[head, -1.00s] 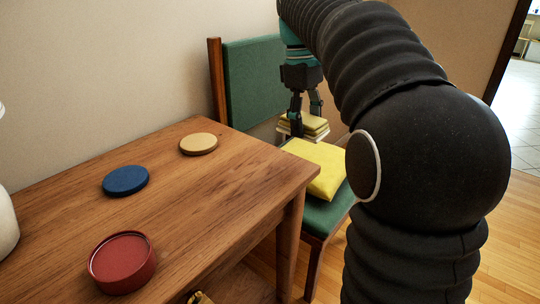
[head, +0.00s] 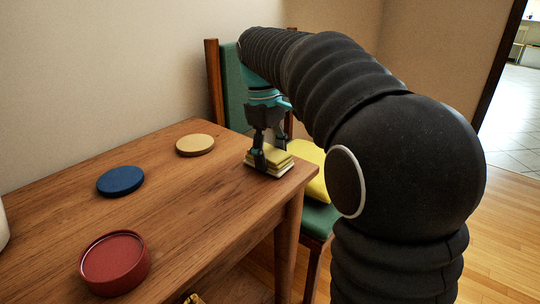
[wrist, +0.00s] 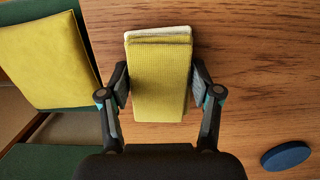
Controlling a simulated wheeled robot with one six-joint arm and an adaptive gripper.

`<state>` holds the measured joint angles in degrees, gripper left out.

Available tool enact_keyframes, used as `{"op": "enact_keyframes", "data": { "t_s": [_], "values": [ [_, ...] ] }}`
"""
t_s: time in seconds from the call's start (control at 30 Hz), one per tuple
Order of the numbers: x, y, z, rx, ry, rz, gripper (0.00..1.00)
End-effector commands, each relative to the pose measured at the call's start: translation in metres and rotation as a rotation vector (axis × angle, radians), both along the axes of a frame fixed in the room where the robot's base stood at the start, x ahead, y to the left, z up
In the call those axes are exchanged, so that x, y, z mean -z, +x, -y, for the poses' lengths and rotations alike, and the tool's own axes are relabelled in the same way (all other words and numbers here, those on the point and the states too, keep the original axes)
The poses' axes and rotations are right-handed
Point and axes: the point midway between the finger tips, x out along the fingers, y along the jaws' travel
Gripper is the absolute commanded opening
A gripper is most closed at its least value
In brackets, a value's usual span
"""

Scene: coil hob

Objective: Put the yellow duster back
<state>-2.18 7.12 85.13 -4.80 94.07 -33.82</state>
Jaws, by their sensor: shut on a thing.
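The yellow duster (head: 266,156) is a folded yellow cloth with a pale layer at its bottom. It is at the right end of the wooden table (head: 190,222), over or on the top; I cannot tell whether it touches. My gripper (head: 269,158) is shut on it from above, one finger on each side. In the wrist view the duster (wrist: 160,85) lies between the two fingers, with wood behind it.
A tan disc (head: 195,145), a blue disc (head: 121,181) and a red round tin (head: 114,262) stand on the table. A green chair (head: 232,88) with a yellow cushion (head: 312,170) is beyond the table's right end. The table's middle is clear.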

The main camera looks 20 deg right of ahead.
Motion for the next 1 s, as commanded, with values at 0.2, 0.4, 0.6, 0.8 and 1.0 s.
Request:
{"op": "enact_keyframes", "data": {
  "t_s": [0.2, 0.4, 0.6, 0.8, 1.0],
  "values": [
    [0.002, 0.0, 0.0, 0.0, 0.0, 0.0, 0.26],
    [0.003, 0.0, 0.0, 0.0, 0.0, 0.0, 0.89],
    [0.003, 0.0, 0.0, 0.0, 0.0, 0.0, 0.89],
    [-0.003, 0.0, 0.0, 0.0, 0.0, 0.001, 0.89],
    [-0.033, 0.005, -0.003, 0.0, 0.0, 0.004, 0.89]
  ]
}}
